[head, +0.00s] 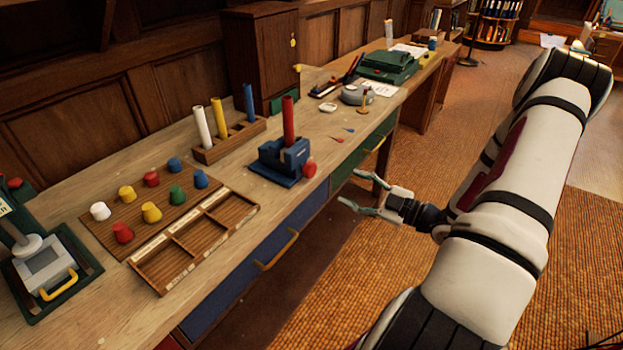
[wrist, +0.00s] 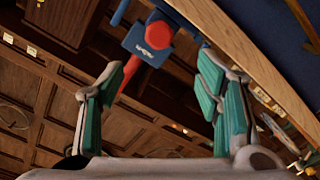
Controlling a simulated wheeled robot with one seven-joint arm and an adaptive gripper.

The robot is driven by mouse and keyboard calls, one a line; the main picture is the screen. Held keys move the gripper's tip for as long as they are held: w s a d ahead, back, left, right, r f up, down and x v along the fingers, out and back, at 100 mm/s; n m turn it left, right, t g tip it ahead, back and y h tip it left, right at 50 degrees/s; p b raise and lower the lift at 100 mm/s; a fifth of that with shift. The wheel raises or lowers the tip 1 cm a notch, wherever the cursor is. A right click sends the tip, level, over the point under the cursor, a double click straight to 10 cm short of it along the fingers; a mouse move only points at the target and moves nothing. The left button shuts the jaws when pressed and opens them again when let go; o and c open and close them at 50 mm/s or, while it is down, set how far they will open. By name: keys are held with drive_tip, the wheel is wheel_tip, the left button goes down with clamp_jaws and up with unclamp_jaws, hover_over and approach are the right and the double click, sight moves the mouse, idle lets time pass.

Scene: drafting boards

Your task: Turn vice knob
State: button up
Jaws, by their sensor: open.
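The blue vice (head: 284,160) stands on the wooden bench near its front edge, with a red cylinder (head: 288,121) upright in it. Its red knob (head: 309,168) is on the vice's right side, by the bench's front edge. In the wrist view the red knob (wrist: 160,36) shows in front of the blue vice (wrist: 139,42), ahead of my fingers and between them. My gripper (head: 352,190) is open and empty, off the bench's front edge, to the right of the knob and apart from it. Its green-padded fingers also show in the wrist view (wrist: 166,90).
A rack (head: 230,145) with white, yellow and blue cylinders stands behind the vice. A board of coloured knobs (head: 103,225) and a wooden tray (head: 190,283) lie to the left. Drawers with yellow handles (head: 276,250) front the bench. Floor is clear around my gripper.

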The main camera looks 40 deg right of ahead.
sight(313, 171)
drive_tip(key=x, duration=1.3)
drive_tip(key=shift+w+f, duration=0.1)
drive_tip(key=shift+w, duration=0.25)
drive_tip(key=c, duration=1.2)
